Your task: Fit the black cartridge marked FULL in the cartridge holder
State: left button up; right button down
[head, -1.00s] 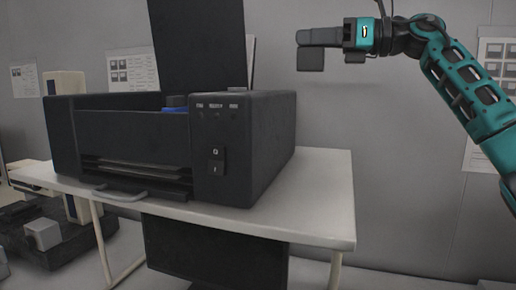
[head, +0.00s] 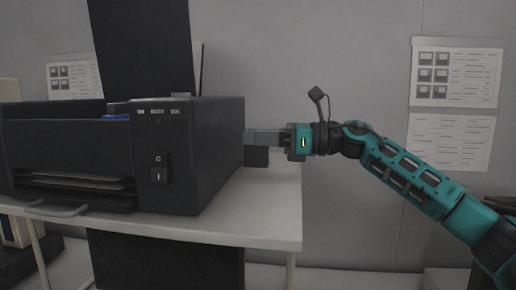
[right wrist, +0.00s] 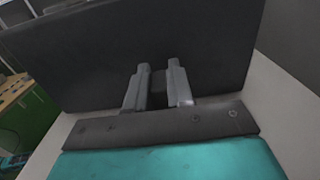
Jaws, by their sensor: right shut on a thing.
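My right gripper (head: 250,137) is beside the right side of the dark printer (head: 205,150), low over the table. Its fingertips meet the printer's edge in the head view; I cannot tell if they touch it. It is shut on a small dark block, seemingly the black cartridge (head: 257,157), which hangs below the fingers; no FULL mark is readable. In the right wrist view the fingers of the right gripper (right wrist: 161,85) have a dark thing between them, before a broad dark panel. A blue part (head: 115,117) shows in the printer's top opening. I cannot make out the cartridge holder. My left gripper is not in view.
The printer stands on a white table (head: 270,215), whose right end is clear. A tall dark panel (head: 145,45) rises behind the printer's opening. Sheets with pictures (head: 455,75) hang on the grey wall.

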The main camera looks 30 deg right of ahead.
jog(key=shift+f, duration=1)
jog(key=shift+f, duration=0.1)
jog(key=shift+f+b, duration=0.15)
jog(key=shift+b, duration=0.15)
jog(key=c, duration=1)
grip_release()
